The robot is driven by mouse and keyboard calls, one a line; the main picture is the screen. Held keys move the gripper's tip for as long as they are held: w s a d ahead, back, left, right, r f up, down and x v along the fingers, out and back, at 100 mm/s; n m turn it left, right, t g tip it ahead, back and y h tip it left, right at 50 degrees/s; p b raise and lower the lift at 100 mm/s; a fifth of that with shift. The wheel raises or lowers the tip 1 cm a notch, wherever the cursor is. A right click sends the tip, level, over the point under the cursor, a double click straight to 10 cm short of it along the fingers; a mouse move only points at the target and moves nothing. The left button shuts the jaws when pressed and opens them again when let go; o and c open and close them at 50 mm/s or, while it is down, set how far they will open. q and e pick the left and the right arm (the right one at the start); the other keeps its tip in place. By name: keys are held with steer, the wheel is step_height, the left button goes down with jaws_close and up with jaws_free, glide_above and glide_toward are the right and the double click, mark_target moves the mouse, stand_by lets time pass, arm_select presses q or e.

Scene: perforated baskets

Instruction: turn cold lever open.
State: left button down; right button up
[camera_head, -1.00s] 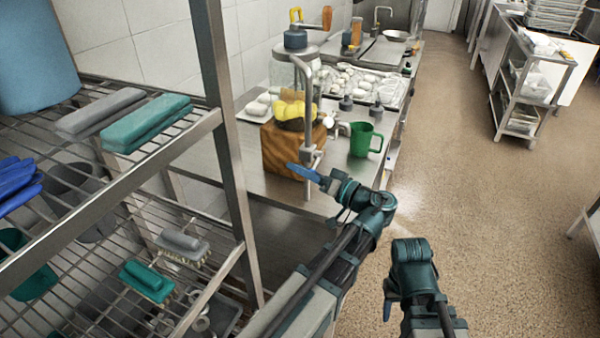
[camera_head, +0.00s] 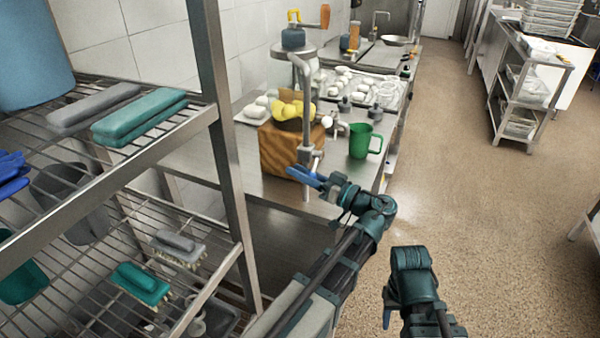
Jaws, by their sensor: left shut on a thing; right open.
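The blue cold lever (camera_head: 303,175) sticks out near the lower part of the grey tap column (camera_head: 304,100) on the steel counter. My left gripper (camera_head: 323,183) is shut on the lever's near right end, its fingers partly covering it. The lever's far end shows to the left, in front of the column. My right gripper (camera_head: 388,306) is open and empty, pointing down over the floor at the lower right.
A wire shelf rack (camera_head: 232,175) with brushes and sponges borders the left side.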

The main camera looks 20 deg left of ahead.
arm_select(q)
steer(key=c, duration=0.5)
jaws_free()
steer(key=shift+r, duration=0.1)
